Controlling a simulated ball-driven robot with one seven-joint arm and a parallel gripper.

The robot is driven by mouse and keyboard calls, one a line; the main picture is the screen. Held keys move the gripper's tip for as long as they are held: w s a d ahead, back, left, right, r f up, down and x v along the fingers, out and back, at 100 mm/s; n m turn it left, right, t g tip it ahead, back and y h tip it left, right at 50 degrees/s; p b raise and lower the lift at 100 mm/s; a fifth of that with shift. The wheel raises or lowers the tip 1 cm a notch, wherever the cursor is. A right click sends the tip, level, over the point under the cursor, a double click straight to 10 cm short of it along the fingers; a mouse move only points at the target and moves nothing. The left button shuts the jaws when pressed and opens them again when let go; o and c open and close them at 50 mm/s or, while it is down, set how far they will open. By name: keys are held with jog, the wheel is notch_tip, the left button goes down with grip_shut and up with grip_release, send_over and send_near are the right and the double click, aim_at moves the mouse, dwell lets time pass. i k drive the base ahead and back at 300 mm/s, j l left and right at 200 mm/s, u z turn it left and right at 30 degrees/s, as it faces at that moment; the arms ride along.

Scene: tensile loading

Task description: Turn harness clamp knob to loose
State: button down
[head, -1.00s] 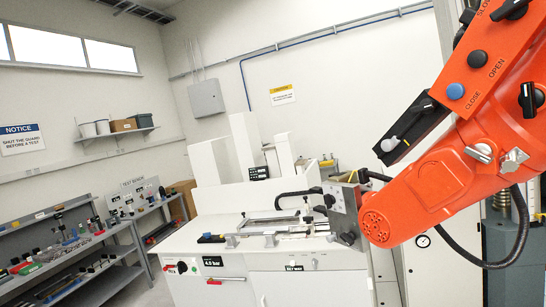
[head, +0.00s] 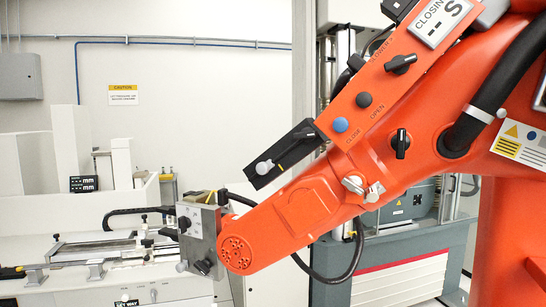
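No knob has a readable harness clamp label. A silver wing-shaped knob (head: 354,186) sits on the orange housing, with a small silver fitting (head: 374,192) beside it. A pale knob (head: 264,167) is on the black bracket's end.
A caution sign (head: 123,95) hangs on the wall.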

aim_at(308, 134)
jog(key=i+j, duration=0.25)
jog(key=i, duration=0.25)
jog(key=i+j, duration=0.25)
jog(key=i, duration=0.25)
jog(key=i+j, duration=0.25)
jog(key=i, duration=0.2)
jog(key=i+z, duration=0.05)
